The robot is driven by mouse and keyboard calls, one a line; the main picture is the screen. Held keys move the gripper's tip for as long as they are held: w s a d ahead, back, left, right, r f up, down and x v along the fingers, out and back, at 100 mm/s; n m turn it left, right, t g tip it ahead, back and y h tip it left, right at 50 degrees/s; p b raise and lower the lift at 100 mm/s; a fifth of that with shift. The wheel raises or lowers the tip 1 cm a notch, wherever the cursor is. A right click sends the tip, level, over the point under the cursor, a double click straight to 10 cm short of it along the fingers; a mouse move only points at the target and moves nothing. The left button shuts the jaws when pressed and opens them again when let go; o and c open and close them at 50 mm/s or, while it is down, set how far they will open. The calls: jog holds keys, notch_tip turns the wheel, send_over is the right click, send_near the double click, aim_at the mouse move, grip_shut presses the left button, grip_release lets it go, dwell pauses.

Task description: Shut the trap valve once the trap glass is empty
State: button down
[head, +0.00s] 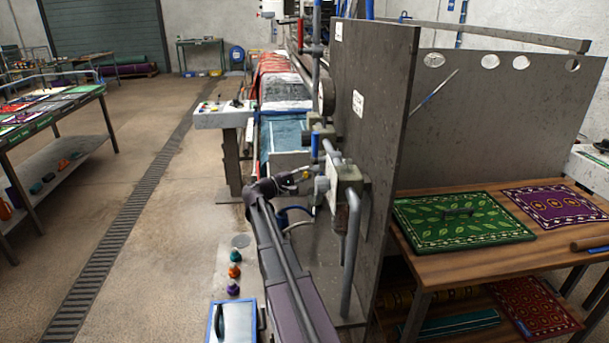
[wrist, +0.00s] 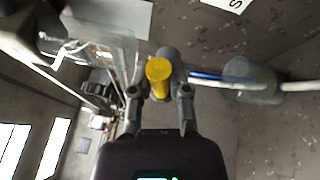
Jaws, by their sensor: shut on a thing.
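In the wrist view, a yellow knob or handle end (wrist: 159,72), which looks like the trap valve's handle, sits between the two fingers of my gripper (wrist: 160,92). The fingers are closed about it. To its right, a greyish, see-through cylinder (wrist: 250,80) sits in line with the pipe and looks like the trap glass. I cannot tell from here whether any liquid is in it. In the head view, my gripper (head: 318,185) is against the pipework beside the grey panel.
A tall grey panel (head: 372,130) stands right of my arm, with a grey pipe (head: 350,255) before it. A wooden table (head: 480,258) with rugs is further right. A blue case (head: 232,322) and several coloured pots (head: 234,271) stand left of my arm.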

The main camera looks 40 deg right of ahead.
jog(key=shift+f, duration=0.1)
jog(key=shift+f+m+h+b, duration=0.3)
jog(key=shift+m+b, duration=0.4)
jog(key=shift+b, duration=0.05)
jog(key=shift+m+g+h+b, duration=0.3)
jog(key=shift+m+g+b, duration=0.1)
jog(key=shift+m+b, duration=0.25)
jog(key=c, duration=0.6)
grip_release()
jog(key=shift+r+p, duration=0.15)
jog(key=shift+p, duration=0.35)
